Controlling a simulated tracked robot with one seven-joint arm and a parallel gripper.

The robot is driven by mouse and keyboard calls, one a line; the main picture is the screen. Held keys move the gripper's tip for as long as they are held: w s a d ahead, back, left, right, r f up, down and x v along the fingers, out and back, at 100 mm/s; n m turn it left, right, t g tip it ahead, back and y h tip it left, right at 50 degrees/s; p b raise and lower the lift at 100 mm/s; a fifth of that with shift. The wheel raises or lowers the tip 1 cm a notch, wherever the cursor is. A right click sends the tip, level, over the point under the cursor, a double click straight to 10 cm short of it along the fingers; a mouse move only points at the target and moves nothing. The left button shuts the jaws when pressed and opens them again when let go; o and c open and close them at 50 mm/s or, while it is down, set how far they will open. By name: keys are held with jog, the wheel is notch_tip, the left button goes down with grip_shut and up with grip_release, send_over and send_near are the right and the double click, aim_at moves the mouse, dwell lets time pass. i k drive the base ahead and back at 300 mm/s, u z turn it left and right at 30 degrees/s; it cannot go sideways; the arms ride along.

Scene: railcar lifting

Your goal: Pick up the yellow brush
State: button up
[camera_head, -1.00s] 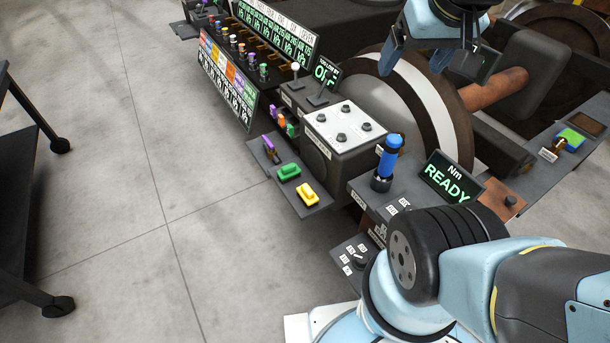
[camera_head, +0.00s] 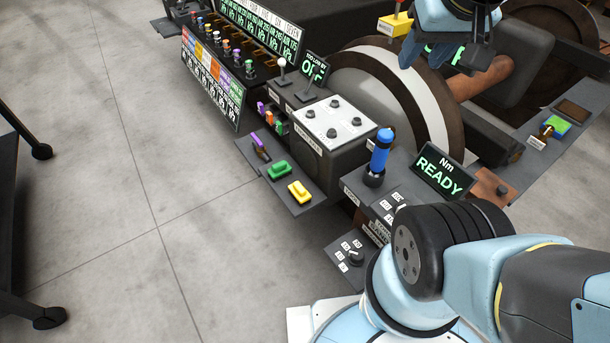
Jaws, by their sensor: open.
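A yellow brush-like block (camera_head: 299,191) lies on the small dark shelf (camera_head: 305,208) at the front of the console, beside a similar green one (camera_head: 279,169) and a purple-handled piece (camera_head: 258,143). My gripper (camera_head: 445,62) is at the top right, above and behind the console, in front of the large wheel. Its light-blue and dark fingers stand apart with nothing seen between them. It is well away from the yellow block on the shelf. Another yellow piece (camera_head: 396,20) shows just left of the gripper.
A blue-handled tool (camera_head: 380,150) stands upright right of the shelf, near a READY display (camera_head: 444,173). A grey box with knobs (camera_head: 334,122) stands behind the shelf. Racked coloured tools (camera_head: 225,48) are at the upper left. A dark cart (camera_head: 12,190) stands left; open floor lies between.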

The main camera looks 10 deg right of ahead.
aim_at(299, 193)
jog(key=z, duration=0.05)
jog(key=k, duration=1.1)
jog(key=u, duration=0.45)
jog(key=i, duration=1)
jog(key=z, duration=0.1)
